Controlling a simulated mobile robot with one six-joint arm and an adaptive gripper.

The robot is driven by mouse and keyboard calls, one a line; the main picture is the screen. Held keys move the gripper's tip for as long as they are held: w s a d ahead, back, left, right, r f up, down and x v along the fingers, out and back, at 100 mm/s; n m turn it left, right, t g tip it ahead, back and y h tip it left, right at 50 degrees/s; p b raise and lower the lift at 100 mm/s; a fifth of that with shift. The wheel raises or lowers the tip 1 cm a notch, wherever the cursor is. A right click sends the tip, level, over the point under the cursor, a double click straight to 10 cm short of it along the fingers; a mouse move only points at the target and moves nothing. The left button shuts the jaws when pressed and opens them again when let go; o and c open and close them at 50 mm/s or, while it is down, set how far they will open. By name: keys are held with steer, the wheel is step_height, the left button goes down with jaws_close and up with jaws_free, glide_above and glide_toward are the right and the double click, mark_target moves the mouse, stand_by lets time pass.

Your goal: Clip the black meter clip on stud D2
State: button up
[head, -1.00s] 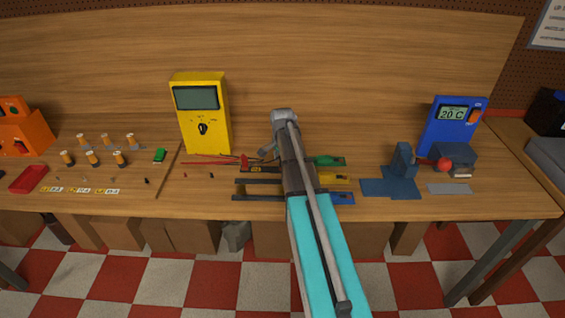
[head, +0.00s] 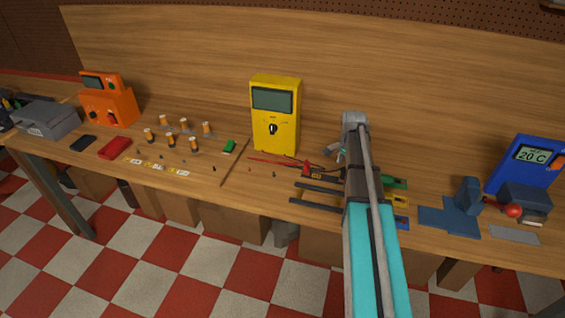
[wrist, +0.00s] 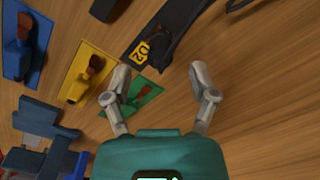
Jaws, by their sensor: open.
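My gripper (wrist: 160,90) is open and empty in the wrist view, above the bench; its tip (head: 333,152) is partly hidden by my arm in the head view. A dark clip-like piece (wrist: 170,43) lies beyond the fingers, on a dark plate with a yellow label; I cannot be sure it is the black meter clip. A red clip (head: 306,167) lies left of my gripper in the head view, with leads running near the yellow meter (head: 275,115). Several orange-and-black studs (head: 169,140) stand at left.
Green (wrist: 140,97), yellow (wrist: 85,72) and blue (wrist: 25,45) cards lie beside my gripper. Dark bars (head: 315,205) lie left of my arm.

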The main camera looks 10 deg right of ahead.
step_height(320, 180, up, 3)
steer(key=shift+f+p, duration=0.15)
steer(key=shift+p, duration=0.9)
steer(key=shift+s+a, duration=0.15)
steer(key=shift+a, duration=0.2)
steer(key=s+a+r+p, duration=0.2)
steer(key=a, duration=1)
steer(key=s+a+r+p, duration=0.2)
steer(key=a+r+p, duration=0.1)
steer(key=a, duration=0.9)
steer(key=shift+s+r, duration=0.25)
steer(key=shift+s, duration=0.05)
